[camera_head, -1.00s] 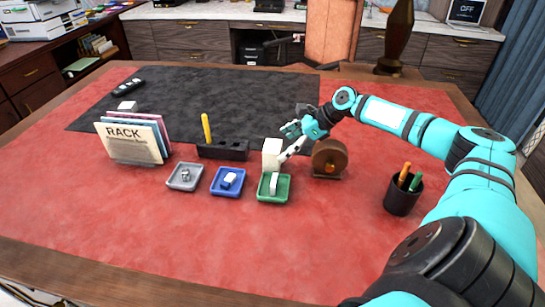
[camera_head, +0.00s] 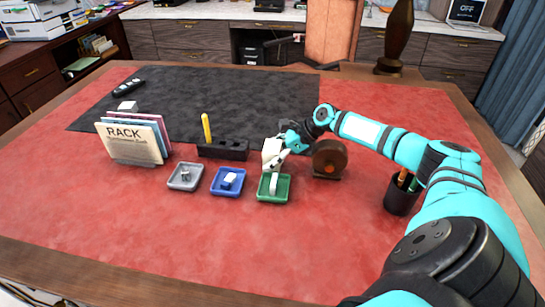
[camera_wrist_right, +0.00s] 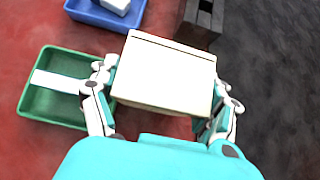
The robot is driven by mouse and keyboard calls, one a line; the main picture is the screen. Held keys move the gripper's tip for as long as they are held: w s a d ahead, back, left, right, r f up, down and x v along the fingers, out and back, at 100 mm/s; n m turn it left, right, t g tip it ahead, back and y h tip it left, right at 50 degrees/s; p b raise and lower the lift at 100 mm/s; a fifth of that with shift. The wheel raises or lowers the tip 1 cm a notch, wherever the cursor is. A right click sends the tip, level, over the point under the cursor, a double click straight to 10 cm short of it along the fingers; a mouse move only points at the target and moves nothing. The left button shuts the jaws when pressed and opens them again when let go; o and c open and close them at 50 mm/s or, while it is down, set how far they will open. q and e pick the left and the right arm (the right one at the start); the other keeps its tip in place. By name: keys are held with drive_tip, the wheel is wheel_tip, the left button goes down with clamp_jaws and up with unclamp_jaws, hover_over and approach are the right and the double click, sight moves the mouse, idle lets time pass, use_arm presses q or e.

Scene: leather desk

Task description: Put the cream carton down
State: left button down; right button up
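The cream carton (camera_head: 270,150) is a pale box just behind the green tray (camera_head: 264,194). In the right wrist view the carton (camera_wrist_right: 165,78) fills the space between the fingers of my right gripper (camera_wrist_right: 165,95), with one finger against each side. In the head view my right gripper (camera_head: 283,148) comes to the carton from the right, and the carton looks slightly tilted. The gripper is shut on it. Whether its base touches the desk is hidden. My left gripper is not in view.
A dark block with a yellow marker (camera_head: 206,128) stands behind. A brown round dispenser (camera_head: 330,155) is close right; a pen cup (camera_head: 399,198) is farther right. The front red mat is clear.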

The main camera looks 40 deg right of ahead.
drive_tip(key=c, duration=0.9)
